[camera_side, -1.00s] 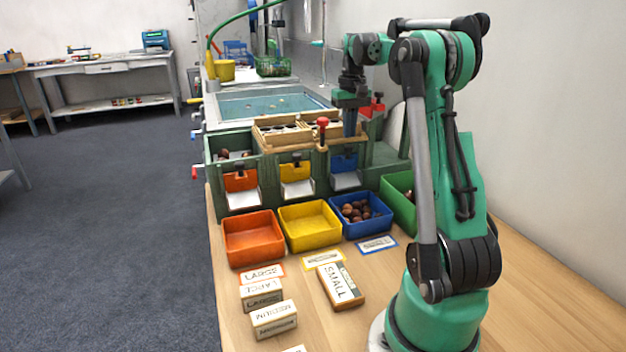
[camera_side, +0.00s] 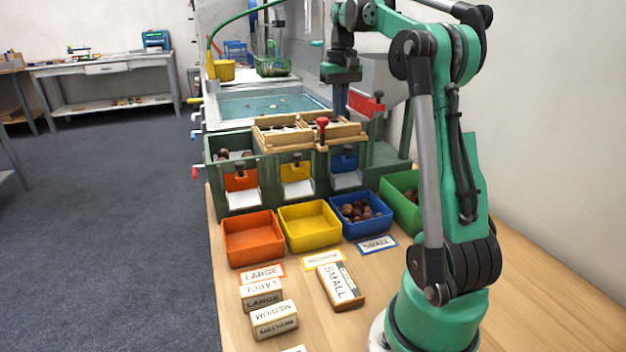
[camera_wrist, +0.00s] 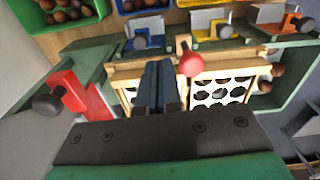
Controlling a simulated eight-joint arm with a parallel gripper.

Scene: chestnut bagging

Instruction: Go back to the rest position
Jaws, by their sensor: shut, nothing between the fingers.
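My gripper (camera_side: 340,97) hangs fingers-down above the right rear of the green sorting machine (camera_side: 380,150) in the side view. In the wrist view its two dark fingers (camera_wrist: 156,84) lie together, shut and empty. They appear over the wooden sieve frame (camera_wrist: 225,70), left of the red knob (camera_wrist: 190,62). The fingertips seem clear of the frame, but the exact gap is hard to tell.
Orange (camera_side: 253,238), yellow (camera_side: 310,225), blue (camera_side: 361,215) and green (camera_side: 402,196) bins stand in front of the machine. Blue and green hold chestnuts. Label blocks, one marked SMALL (camera_side: 341,286), lie nearer. A red handle (camera_side: 366,105) stands close to my gripper.

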